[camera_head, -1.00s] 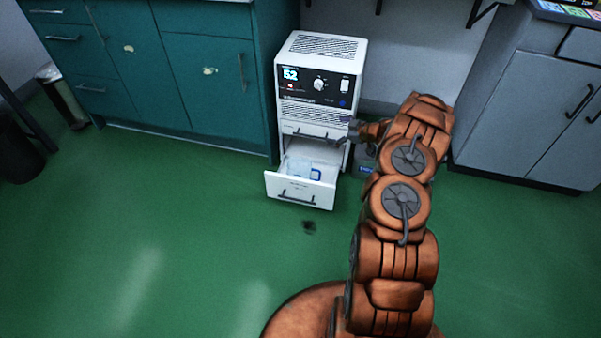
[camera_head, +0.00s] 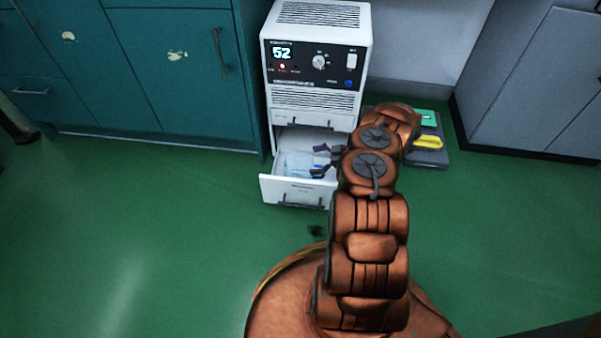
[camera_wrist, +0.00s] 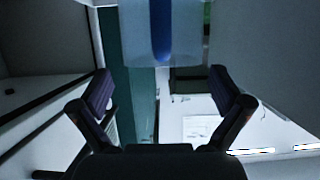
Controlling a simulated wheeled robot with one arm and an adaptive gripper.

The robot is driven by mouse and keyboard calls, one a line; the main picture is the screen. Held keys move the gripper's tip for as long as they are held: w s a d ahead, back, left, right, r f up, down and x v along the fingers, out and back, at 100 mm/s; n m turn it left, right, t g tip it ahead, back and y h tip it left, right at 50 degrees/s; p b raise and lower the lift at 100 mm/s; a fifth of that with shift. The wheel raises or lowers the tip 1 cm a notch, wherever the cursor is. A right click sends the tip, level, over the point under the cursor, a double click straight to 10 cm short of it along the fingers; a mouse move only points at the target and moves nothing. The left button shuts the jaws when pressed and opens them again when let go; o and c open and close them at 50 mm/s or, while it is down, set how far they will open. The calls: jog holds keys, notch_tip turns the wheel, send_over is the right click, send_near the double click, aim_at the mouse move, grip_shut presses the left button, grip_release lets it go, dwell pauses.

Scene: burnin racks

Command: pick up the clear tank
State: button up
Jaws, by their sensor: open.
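The clear tank (camera_head: 298,164) lies in the open lower drawer (camera_head: 292,191) of the white rack unit. It looks pale and see-through with a blue part. In the wrist view the clear tank (camera_wrist: 185,30) shows at the top, with a blue strip down it, ahead of my fingers. My gripper (camera_head: 318,160) is at the drawer's right side, over or beside the tank; the exact gap is unclear. In the wrist view my gripper (camera_wrist: 160,90) has its two dark fingers wide apart with nothing between them.
The white rack unit (camera_head: 316,92) with a lit display stands above the drawer. Teal cabinets (camera_head: 180,80) are at left and a grey cabinet (camera_head: 535,85) at right.

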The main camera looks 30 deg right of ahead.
aim_at(302, 162)
jog(key=b+x, duration=0.3)
jog(key=x, duration=0.2)
jog(key=shift+s+a, duration=0.15)
jog(key=shift+c, duration=0.4)
jog(key=c, duration=1.4)
jog(key=shift+r, duration=0.2)
